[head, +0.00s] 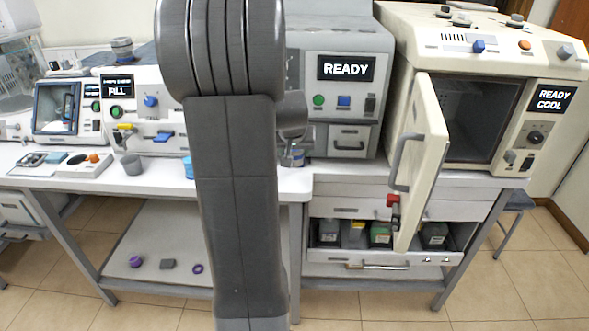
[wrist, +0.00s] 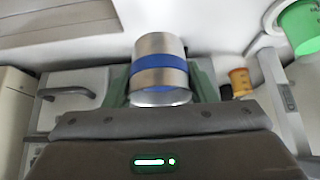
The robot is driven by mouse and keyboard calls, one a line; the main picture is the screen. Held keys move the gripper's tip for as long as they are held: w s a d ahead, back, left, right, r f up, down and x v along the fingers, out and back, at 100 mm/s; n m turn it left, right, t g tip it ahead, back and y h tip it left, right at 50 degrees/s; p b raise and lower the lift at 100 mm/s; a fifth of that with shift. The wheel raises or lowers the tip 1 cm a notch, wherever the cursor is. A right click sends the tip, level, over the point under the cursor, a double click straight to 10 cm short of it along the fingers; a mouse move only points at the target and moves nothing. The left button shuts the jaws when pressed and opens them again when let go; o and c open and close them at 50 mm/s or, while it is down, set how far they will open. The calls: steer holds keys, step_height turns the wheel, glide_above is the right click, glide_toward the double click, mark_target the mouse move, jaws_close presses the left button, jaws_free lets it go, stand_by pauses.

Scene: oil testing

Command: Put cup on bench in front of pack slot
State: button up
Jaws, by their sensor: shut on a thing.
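In the wrist view a silver metal cup (wrist: 160,50) with a blue band sits between the green-padded fingers of my gripper (wrist: 162,82), which is shut on it. In the head view my own arm hides most of the gripper. A small metallic part (head: 292,157) shows at the arm's right edge, over the bench (head: 290,184), and may be the held cup. I cannot tell whether it touches the bench. A machine marked READY (head: 345,68) stands behind it. I cannot tell for sure which opening is the pack slot.
A cream oven marked READY COOL has its door (head: 418,160) swung open over the bench front. An open drawer (head: 380,248) below holds several containers. A grey cup (head: 131,164) and a blue item (head: 188,167) stand on the left bench. A green container (wrist: 300,28) shows in the wrist view.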

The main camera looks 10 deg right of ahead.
mark_target(292, 152)
step_height(292, 152, down, 6)
steer(key=shift+f, duration=0.25)
steer(key=shift+f, duration=0.1)
steer(key=o, duration=1)
steer(key=shift+o, duration=0.2)
steer(key=shift+r, duration=0.25)
steer(key=v, duration=1.2)
steer(key=shift+f, duration=0.15)
